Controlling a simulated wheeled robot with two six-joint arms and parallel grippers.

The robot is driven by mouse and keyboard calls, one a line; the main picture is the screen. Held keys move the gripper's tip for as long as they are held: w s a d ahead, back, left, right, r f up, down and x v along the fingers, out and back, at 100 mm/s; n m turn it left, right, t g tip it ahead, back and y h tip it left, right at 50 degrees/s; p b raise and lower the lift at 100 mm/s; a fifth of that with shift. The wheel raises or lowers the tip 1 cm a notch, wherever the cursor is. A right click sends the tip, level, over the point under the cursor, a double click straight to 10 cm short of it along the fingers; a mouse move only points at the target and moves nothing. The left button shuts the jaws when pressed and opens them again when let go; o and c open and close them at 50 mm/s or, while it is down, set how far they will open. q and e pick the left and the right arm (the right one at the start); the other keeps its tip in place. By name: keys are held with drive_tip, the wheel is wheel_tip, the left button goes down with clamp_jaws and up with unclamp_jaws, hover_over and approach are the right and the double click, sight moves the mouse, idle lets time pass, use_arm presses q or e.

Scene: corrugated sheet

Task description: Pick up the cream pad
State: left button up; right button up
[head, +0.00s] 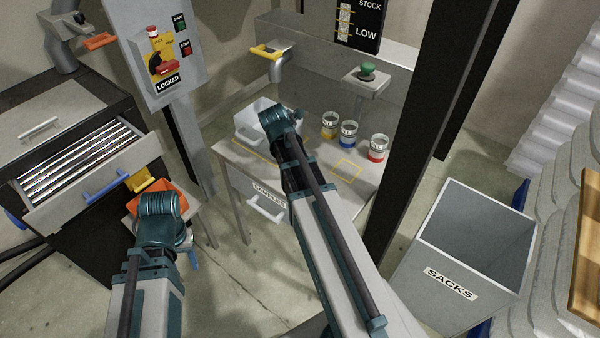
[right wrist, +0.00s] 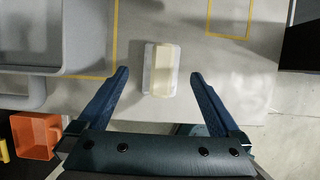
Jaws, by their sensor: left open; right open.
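The cream pad (right wrist: 165,70) shows in the right wrist view as a small pale block with a whiter strip along its left side. It lies on the grey table top (right wrist: 222,80). My right gripper (right wrist: 159,74) is open, its two blue fingers apart on either side of the pad in the picture; I cannot tell the height left between them. In the head view my right wrist and forearm cover the pad and the right gripper. My left gripper (head: 191,256) is open and partly hidden behind its wrist, low beside the orange bin.
A pale tray (head: 250,124) stands left of my right wrist on the table. Several tins, including the blue-banded one (head: 348,134), stand to its right. An orange bin (head: 176,193) is near my left wrist. A dark post (head: 425,120) rises at the table's right.

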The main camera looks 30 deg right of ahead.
drive_tip(key=b+x, duration=0.4)
drive_tip(key=x, duration=0.1)
drive_tip(key=shift+s+a+f+b, duration=0.15)
drive_tip(key=shift+s+f+b, duration=0.1)
drive_tip(key=shift+b, duration=0.1)
drive_tip(key=shift+r, duration=0.1)
drive_tip(key=c, duration=1.3)
drive_tip(key=shift+r, duration=0.15)
